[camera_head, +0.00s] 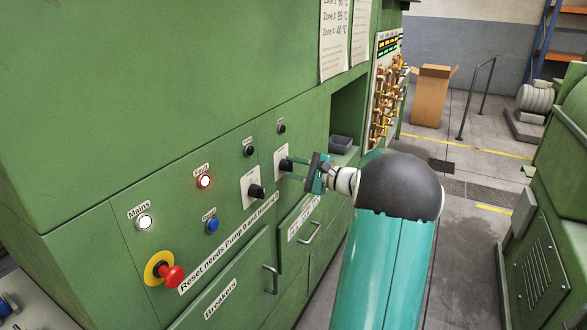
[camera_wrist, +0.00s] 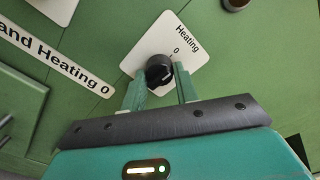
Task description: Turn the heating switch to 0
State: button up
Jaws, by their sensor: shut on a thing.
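The heating switch is a round black knob (camera_wrist: 158,70) on a white plate (camera_wrist: 190,35) marked "Heating" and "0". In the wrist view the "0" is up and right of the knob. A pale mark shows on the knob's face, but I cannot clearly tell which setting it points to. My gripper (camera_wrist: 161,84) is shut on the knob, with one teal finger on each side. In the head view my gripper (camera_head: 291,168) reaches the switch plate (camera_head: 281,154) from the right; the fingers partly hide the knob.
A second black rotary switch (camera_head: 256,191) on a white plate is to the left. A lit red fault lamp (camera_head: 204,182), a blue button (camera_head: 212,225) and a red emergency stop (camera_head: 171,276) are further left. Cabinet handles (camera_head: 270,280) stick out below. The aisle at right is open.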

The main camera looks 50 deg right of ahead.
jog(key=shift+n, duration=0.4)
jog(key=o, duration=1)
jog(key=shift+c, duration=0.2)
jog(key=shift+s, duration=0.1)
jog(key=v, duration=1.3)
jog(key=shift+s, duration=0.35)
jog(key=shift+d, duration=0.1)
